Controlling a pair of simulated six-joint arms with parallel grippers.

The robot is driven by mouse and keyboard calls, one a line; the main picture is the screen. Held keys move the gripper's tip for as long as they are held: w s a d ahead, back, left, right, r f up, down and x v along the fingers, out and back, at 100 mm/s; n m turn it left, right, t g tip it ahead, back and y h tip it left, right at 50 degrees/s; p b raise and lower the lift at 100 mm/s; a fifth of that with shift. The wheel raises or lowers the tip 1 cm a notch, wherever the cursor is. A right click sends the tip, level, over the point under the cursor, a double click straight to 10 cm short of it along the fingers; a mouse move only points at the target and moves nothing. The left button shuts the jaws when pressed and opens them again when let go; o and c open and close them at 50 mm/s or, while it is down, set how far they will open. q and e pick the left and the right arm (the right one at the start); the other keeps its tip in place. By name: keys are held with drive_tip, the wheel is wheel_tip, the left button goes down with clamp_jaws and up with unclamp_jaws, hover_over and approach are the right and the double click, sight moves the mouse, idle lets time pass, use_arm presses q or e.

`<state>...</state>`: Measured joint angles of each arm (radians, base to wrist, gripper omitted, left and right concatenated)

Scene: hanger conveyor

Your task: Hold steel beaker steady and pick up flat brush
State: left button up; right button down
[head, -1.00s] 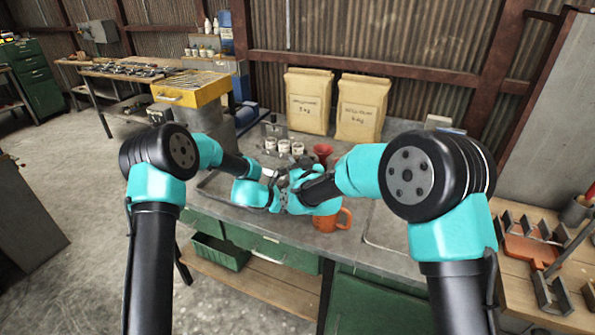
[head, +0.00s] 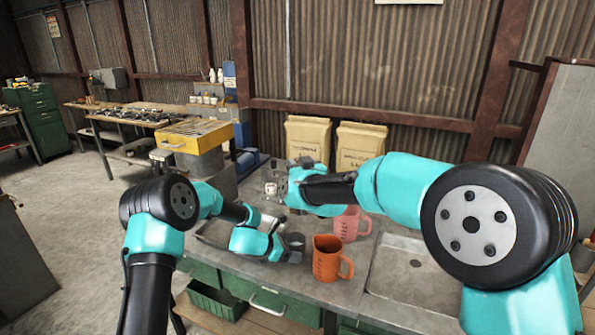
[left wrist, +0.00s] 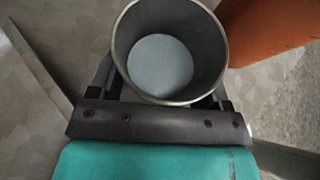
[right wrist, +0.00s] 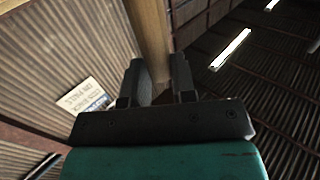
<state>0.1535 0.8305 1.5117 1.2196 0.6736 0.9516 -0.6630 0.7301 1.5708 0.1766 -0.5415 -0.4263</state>
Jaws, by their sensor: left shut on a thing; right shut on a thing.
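The steel beaker (head: 294,241) stands upright on the bench, a grey open cylinder. My left gripper (head: 288,251) is shut around it; in the left wrist view the beaker (left wrist: 168,60) sits between the fingers, and its inside looks empty. My right gripper (head: 281,188) is raised above and behind the beaker, apart from it. In the right wrist view my right gripper (right wrist: 157,82) is shut on a long, pale wooden piece, seemingly the flat brush (right wrist: 150,35). The brush is not clear in the head view, and its bristles cannot be made out.
An orange jug (head: 327,262) stands just right of the beaker, with a translucent red jug (head: 350,224) behind it. A sink (head: 412,283) lies further right. A metal tray (head: 213,232) is left of the beaker. Paper sacks (head: 308,141) stand at the back.

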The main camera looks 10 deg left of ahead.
use_arm(q)
drive_tip(key=o, duration=0.8)
drive_tip(key=shift+a+r, duration=0.1)
drive_tip(key=v, duration=1.1)
drive_tip(key=shift+s+a+r, duration=0.15)
drive_tip(key=shift+s+a, duration=0.1)
